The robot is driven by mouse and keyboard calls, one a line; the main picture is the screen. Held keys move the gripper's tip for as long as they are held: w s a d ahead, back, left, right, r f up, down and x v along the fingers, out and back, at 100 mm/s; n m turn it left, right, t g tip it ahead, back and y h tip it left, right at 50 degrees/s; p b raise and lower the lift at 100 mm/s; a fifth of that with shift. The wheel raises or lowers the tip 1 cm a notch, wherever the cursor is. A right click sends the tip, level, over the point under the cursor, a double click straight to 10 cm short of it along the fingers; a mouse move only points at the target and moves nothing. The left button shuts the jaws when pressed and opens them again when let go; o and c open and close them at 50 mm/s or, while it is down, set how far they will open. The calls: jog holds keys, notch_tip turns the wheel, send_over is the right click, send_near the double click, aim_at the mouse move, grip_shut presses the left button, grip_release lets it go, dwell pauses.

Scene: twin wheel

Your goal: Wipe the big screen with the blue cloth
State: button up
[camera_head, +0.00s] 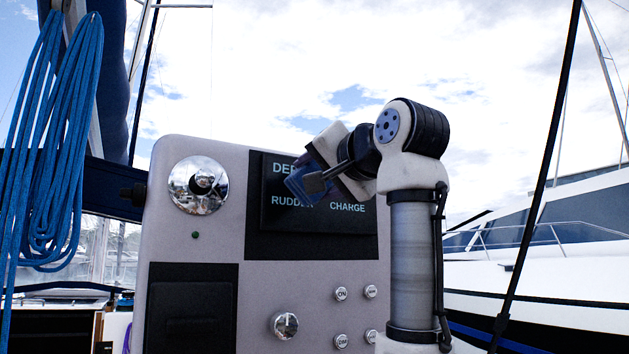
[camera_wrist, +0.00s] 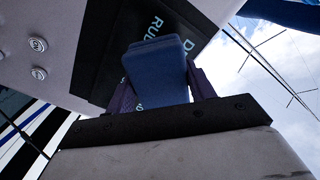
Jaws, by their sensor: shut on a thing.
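The big screen (camera_head: 262,225) is a dark panel on a grey console, with light words such as RUDDER and CHARGE; it also shows in the wrist view (camera_wrist: 112,85). My gripper (camera_head: 305,183) is in front of the screen's upper part, tilted down to the left. It is shut on the blue cloth (camera_head: 298,186), a folded pad that fills the space between the fingers in the wrist view (camera_wrist: 157,72). The cloth overlaps the screen in both views and hides some lettering. I cannot tell whether it touches the screen.
The console (camera_head: 200,270) carries a chrome knob (camera_head: 198,185), a lower knob (camera_head: 285,326), several small buttons (camera_head: 342,293) and a dark lower panel (camera_head: 190,310). Blue rope (camera_head: 55,140) hangs at the left. A black stay (camera_head: 540,180) crosses the right. A white boat (camera_head: 560,270) lies behind.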

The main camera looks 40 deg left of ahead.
jog(key=shift+d, duration=0.1)
jog(key=b+v, duration=0.1)
jog(key=v, duration=0.1)
jog(key=shift+s+d, duration=0.15)
jog(key=shift+d, duration=0.2)
dwell(0.3)
